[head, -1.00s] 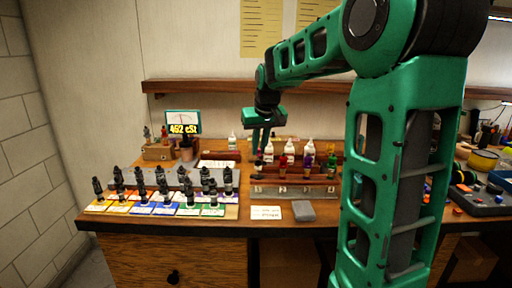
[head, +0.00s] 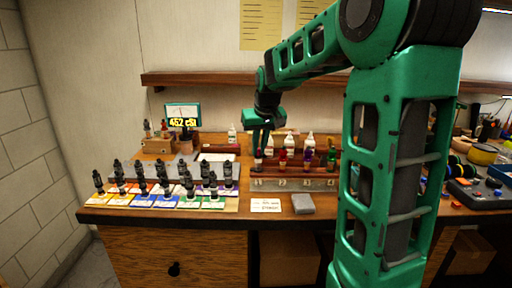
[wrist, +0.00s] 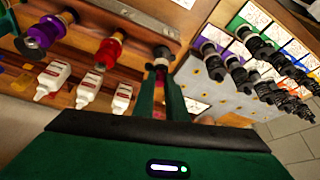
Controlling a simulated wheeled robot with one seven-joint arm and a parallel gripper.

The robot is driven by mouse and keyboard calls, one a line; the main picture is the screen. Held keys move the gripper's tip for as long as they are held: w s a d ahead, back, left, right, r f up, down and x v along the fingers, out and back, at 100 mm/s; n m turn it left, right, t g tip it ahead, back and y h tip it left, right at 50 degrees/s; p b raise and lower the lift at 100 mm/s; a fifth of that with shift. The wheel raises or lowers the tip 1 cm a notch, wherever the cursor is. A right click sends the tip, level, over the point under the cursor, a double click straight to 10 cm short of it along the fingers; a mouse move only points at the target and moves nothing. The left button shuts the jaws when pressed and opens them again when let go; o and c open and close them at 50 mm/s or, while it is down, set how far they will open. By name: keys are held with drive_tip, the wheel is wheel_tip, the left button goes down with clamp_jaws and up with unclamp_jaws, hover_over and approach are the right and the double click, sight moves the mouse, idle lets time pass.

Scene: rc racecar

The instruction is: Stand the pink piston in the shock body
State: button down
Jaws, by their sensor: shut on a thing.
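My gripper (head: 259,156) points down at the left end of a wooden rack at the back of the bench. In the wrist view its green fingers are closed on a small pinkish piece with a dark round end (wrist: 160,60), which I take for the pink piston. Its lower end is hard to make out. I cannot tell whether it is clear of the rack. In the same row stand red (head: 283,159), purple (head: 308,159) and green (head: 331,158) pieces. Several black shock bodies (head: 141,184) stand upright on coloured cards at the left; I cannot tell which is the task's.
White bottles (head: 267,146) stand behind the rack. A grey metal strip (head: 290,185) runs along its front. A grey block (head: 303,204) and a white card (head: 265,205) lie near the front edge. A gauge display (head: 183,116) stands back left. Clutter fills the right side.

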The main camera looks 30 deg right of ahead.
drive_tip(key=c, duration=1.7)
unclamp_jaws()
drive_tip(key=shift+f, duration=0.1)
drive_tip(key=v, duration=1)
drive_tip(key=shift+s+a+r, duration=0.1)
drive_tip(key=shift+r, duration=0.25)
drive_tip(key=s+a+f+m+g, duration=0.1)
drive_tip(key=s+f, duration=0.5)
drive_tip(key=s, duration=0.4)
drive_tip(key=s+a+f+m+g+y, duration=0.1)
drive_tip(key=s+f, duration=0.5)
drive_tip(key=s, duration=0.5)
drive_tip(key=s+a+f+m+g, duration=0.1)
drive_tip(key=s+a+f+g, duration=0.1)
drive_tip(key=s+f, duration=0.5)
drive_tip(key=shift+s+f, duration=0.1)
drive_tip(key=shift+s, duration=1.85)
